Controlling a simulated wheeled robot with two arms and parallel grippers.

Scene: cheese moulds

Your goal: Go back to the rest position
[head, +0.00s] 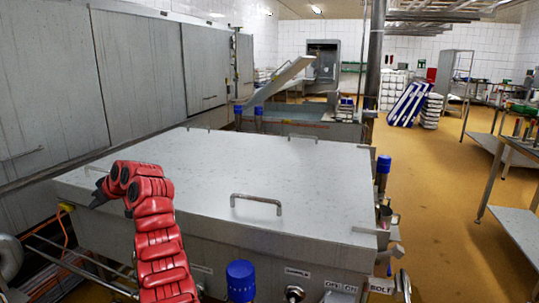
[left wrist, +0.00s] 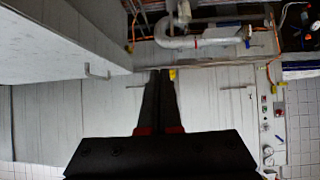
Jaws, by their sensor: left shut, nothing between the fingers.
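My left arm, in red segments, reaches up from the bottom of the head view and bends to the left at the top. My left gripper (head: 98,198) is at the left front corner of the large grey metal vat cover (head: 250,165), partly hidden behind the arm. In the left wrist view the two dark fingers of the left gripper (left wrist: 160,74) are together with nothing between them. My right gripper is in neither view.
A metal handle (head: 256,200) stands up from the cover near its front. Blue-capped posts (head: 241,280) stand at the front and right. Grey wall panels (head: 140,70) line the left. The yellow floor (head: 430,200) is open at the right, beside a metal table (head: 515,220).

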